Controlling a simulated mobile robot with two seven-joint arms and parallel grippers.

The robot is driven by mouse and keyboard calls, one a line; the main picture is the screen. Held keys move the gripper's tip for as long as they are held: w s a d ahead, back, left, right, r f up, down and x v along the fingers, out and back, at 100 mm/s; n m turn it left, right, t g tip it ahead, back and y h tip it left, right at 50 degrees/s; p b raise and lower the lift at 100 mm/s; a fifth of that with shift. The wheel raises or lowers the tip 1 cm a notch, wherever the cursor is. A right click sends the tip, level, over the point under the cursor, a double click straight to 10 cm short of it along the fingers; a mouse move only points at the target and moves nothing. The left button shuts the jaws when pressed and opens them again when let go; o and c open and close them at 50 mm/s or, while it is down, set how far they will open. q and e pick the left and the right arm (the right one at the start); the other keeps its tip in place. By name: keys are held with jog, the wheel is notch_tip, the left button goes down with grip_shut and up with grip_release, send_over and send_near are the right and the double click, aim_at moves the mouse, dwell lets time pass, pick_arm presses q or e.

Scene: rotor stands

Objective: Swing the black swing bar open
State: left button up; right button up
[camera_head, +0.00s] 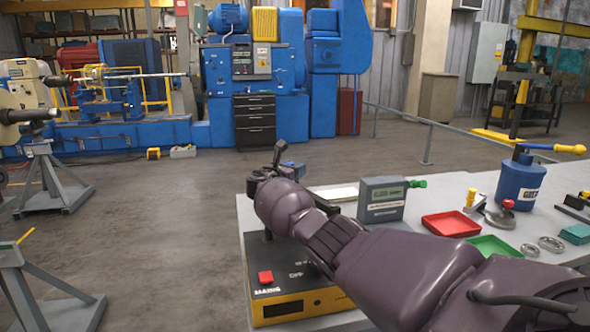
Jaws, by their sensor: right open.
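I cannot make out the black swing bar for sure in the head view. Two grey stands are at the left: one (56,186) stands below a shaft end (38,115), and another (50,312) is cut off at the lower left, with a short yellow bar (25,236) at its top. My right arm comes in from the lower right across the workbench. My right gripper (275,160) is open, above the bench's far left end and well to the right of the stands. It looks empty, though my wrist hides part of it. My left gripper is out of view.
The workbench (500,182) carries a yellow-and-black mains box (290,306), a grey meter (381,200), a red tray (450,224), a green tray (492,246) and a blue canister (519,184). The floor between stands and bench is clear. Blue machinery (305,75) stands behind.

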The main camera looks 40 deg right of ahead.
pick_arm(q)
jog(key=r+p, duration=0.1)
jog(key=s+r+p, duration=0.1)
jog(key=p, duration=0.1)
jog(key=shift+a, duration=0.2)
pick_arm(e)
jog(key=v, duration=1)
jog(key=shift+a, duration=0.3)
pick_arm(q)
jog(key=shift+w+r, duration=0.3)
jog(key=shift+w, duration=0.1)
